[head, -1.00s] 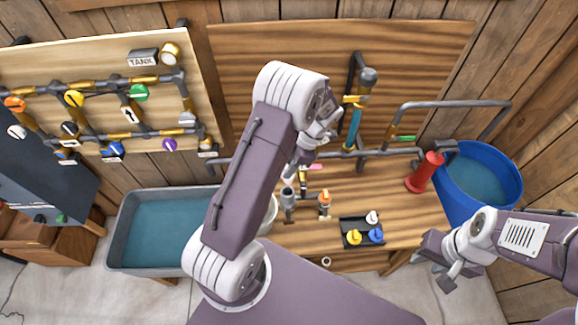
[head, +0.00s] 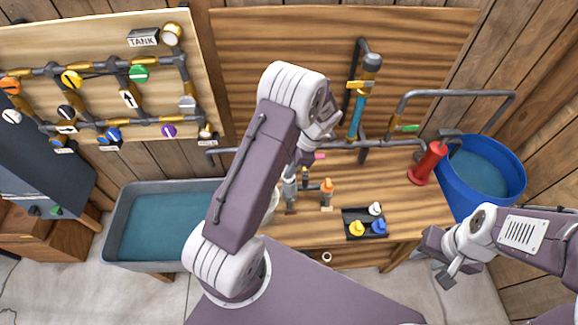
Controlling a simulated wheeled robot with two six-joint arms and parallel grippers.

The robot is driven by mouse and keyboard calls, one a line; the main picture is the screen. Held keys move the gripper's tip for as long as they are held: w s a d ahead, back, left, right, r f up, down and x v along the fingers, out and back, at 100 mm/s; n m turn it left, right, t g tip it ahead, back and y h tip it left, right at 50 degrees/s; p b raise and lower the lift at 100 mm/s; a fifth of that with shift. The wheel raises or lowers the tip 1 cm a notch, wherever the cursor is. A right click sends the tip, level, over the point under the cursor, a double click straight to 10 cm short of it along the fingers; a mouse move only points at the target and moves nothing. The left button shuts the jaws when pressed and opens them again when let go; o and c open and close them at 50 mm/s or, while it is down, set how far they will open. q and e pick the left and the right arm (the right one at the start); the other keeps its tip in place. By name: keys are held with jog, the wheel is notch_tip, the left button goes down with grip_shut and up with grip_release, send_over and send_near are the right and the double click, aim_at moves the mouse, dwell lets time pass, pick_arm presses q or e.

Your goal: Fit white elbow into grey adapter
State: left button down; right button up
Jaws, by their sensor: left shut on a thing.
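My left gripper (head: 293,170) is shut on a small part, seemingly the white elbow, at the middle of the table. The part is almost wholly hidden by the fingers and wrist. The grey adapter (head: 290,191) stands upright on the table directly below the gripper fingers. Whether the elbow touches or sits in it I cannot tell. My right gripper (head: 438,265) is open and empty, low at the right, off the table's front right corner.
An orange-topped fitting (head: 327,190) stands just right of the adapter. A black tray (head: 350,215) holds yellow, blue and white pieces. A red cylinder (head: 427,165) and a blue barrel (head: 511,192) are at the right. A grey water tank (head: 120,232) is at the left. Pipes run behind.

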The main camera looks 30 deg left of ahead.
pick_arm(q)
jog(key=shift+w+f, duration=0.2)
jog(key=shift+f, duration=0.15)
pick_arm(e)
jog(key=shift+w+f, duration=0.25)
jog(key=shift+w, duration=0.05)
pick_arm(q)
jog(key=shift+s+r, duration=0.15)
jog(key=shift+s, duration=0.05)
pick_arm(e)
jog(key=shift+s, duration=0.15)
pick_arm(q)
jog(key=shift+d+r, duration=0.1)
jog(key=shift+r, duration=0.2)
jog(key=shift+w+f, duration=0.1)
jog(key=shift+w, duration=0.05)
pick_arm(e)
jog(key=shift+f, duration=0.15)
jog(key=shift+f, duration=0.1)
pick_arm(q)
jog(key=shift+b, duration=0.35)
pick_arm(e)
jog(key=shift+f, duration=0.1)
pick_arm(q)
jog(key=shift+f+b, duration=0.75)
jog(key=shift+f, duration=0.05)
pick_arm(e)
jog(key=shift+f, duration=0.8)
